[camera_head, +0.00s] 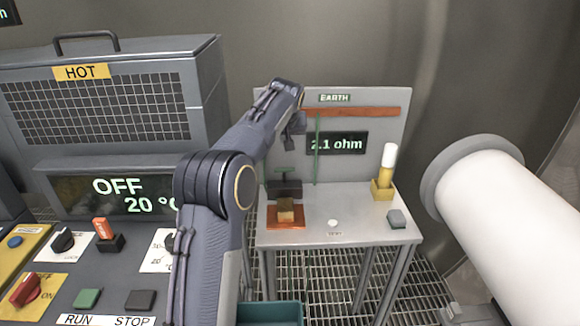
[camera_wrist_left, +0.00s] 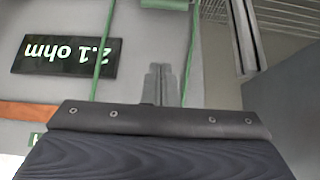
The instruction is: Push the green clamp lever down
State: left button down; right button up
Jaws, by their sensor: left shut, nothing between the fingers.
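The green clamp lever (camera_head: 284,170) sticks up from a dark clamp block (camera_head: 286,188) on the left of the grey bench. Its green bar looks level, on a short upright. My left gripper (camera_head: 290,143) hangs above it, pointing down, with a gap between them in the head view. The left wrist view shows the fingers (camera_wrist_left: 160,85) pressed together with nothing between them. A green bar (camera_wrist_left: 165,4) at that view's top edge may be the lever, mostly cut off. My right gripper is not in view.
The bench's upright panel carries a "2.1 ohm" display (camera_head: 336,143) and a copper bar (camera_head: 350,112). A thin green cable (camera_head: 317,150) runs down beside my gripper. A yellow-based post (camera_head: 383,187) stands at right. An oven (camera_head: 100,110) stands left.

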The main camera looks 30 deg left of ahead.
pick_arm(q)
jog(key=p, duration=0.2)
send_over(284, 176)
jog(key=w+a, duration=0.1)
jog(key=w, duration=0.2)
notch_tip(284, 176, down, 9)
jog(key=shift+s+a+r, duration=0.1)
jog(key=shift+r, duration=0.05)
jog(key=shift+s, duration=0.3)
jog(key=shift+s+d+f, duration=0.2)
jog(key=shift+s+d, duration=0.4)
jog(key=shift+s, duration=0.15)
jog(key=shift+s+d+f, duration=0.2)
jog(key=shift+s+f, duration=0.05)
jog(key=shift+s, duration=0.15)
